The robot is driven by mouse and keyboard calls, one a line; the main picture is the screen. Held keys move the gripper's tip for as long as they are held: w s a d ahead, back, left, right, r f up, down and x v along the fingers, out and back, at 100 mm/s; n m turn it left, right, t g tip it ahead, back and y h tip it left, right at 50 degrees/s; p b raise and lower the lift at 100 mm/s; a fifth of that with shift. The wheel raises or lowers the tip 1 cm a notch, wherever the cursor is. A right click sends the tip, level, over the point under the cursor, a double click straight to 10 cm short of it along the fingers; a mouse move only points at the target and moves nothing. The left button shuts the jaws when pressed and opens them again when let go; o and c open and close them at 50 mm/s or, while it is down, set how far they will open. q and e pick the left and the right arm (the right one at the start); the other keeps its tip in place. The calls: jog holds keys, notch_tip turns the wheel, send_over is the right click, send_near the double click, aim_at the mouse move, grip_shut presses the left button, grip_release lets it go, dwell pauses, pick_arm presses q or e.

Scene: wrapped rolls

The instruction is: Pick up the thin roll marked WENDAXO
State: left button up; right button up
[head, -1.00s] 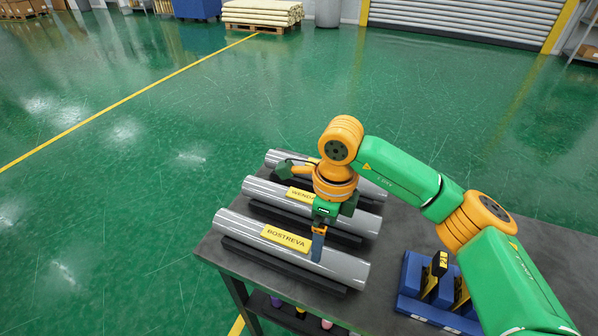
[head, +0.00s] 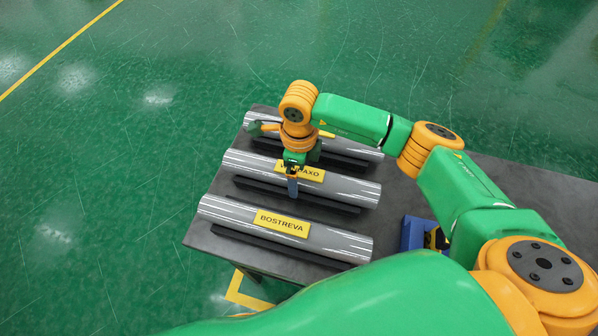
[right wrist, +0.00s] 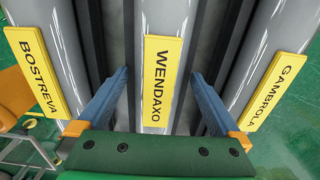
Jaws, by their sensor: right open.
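The grey WENDAXO roll (head: 350,189) lies in the middle of three parallel rolls on the dark table. Its yellow label (right wrist: 162,85) faces up and reads WENDAXO in the right wrist view, partly covered by my gripper in the head view. My right gripper (head: 292,188) is above this roll, pointing down. In the right wrist view my right gripper (right wrist: 161,75) is open, one blue finger on each side of the roll, with nothing gripped. Whether the fingers touch the roll, I cannot tell. My left gripper is not in view.
The BOSTREVA roll (head: 340,241) lies nearer and the GAMBROLA roll (right wrist: 285,50) on the far side, both close to the fingers. Black supports (head: 290,243) run along the rolls. A blue holder (head: 413,233) stands right of them on the table (head: 205,232).

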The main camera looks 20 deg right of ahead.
jog(key=shift+s+r, duration=0.1)
jog(key=shift+s, duration=0.1)
jog(key=c, duration=0.9)
grip_shut()
jog(key=shift+w, duration=0.1)
